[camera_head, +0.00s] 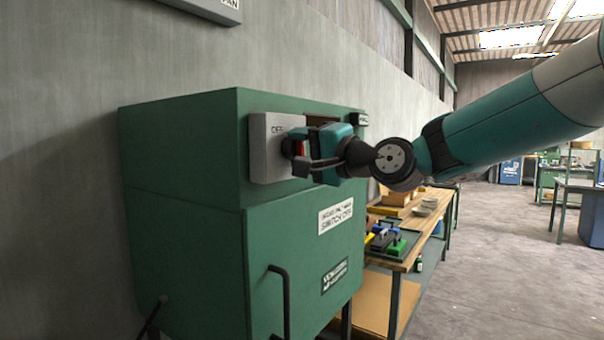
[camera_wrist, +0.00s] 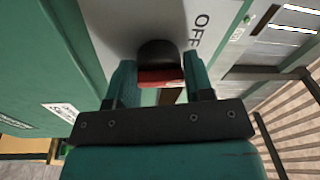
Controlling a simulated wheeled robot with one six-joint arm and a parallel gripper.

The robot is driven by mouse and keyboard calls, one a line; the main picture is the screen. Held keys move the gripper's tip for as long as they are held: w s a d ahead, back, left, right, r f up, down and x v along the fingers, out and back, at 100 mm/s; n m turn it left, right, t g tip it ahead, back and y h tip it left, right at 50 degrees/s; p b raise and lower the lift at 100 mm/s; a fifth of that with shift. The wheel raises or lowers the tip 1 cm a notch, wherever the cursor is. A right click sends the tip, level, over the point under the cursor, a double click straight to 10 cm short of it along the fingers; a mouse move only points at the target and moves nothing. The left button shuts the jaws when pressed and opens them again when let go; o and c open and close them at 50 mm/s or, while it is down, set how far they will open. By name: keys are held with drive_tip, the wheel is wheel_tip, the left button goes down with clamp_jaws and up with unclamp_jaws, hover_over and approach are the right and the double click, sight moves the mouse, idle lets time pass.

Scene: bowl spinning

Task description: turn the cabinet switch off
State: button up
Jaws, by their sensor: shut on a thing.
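The green cabinet (camera_head: 180,190) stands against the wall, with a pale grey switch plate (camera_head: 265,160) on its upper front. The plate is lettered OFF, and the same plate fills the top of the wrist view (camera_wrist: 115,25). The switch knob (camera_wrist: 158,54) is black with a red part facing my gripper. In the head view the knob (camera_head: 288,148) is partly hidden by my gripper (camera_head: 304,152). In the wrist view the fingers of my gripper (camera_wrist: 158,76) stand on either side of the knob, shut on it. The OFF lettering lies to the right of the knob there.
A black door handle (camera_head: 280,300) sticks out low on the cabinet front. A wooden workbench (camera_head: 425,225) with boxes and coloured tools stands just beyond the cabinet. The concrete floor (camera_head: 490,270) to the right is clear.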

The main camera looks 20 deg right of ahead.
drive_tip(key=n+b, duration=0.2)
drive_tip(key=b, duration=0.1)
drive_tip(key=f+n+y+b, duration=0.1)
drive_tip(key=n+b, duration=0.4)
drive_tip(key=shift+w+n+g+b, duration=0.1)
drive_tip(key=shift+n+g+b, duration=0.2)
drive_tip(key=shift+n+b, duration=0.1)
drive_tip(key=shift+r+n+y, duration=0.15)
drive_tip(key=shift+n+y, duration=0.15)
drive_tip(key=shift+d+r+n+b, duration=0.1)
drive_tip(key=shift+r+n+b, duration=0.05)
drive_tip(key=shift+n+b, duration=0.2)
drive_tip(key=o, duration=0.9)
drive_tip(key=shift+c, duration=0.2)
drive_tip(key=shift+r, duration=0.1)
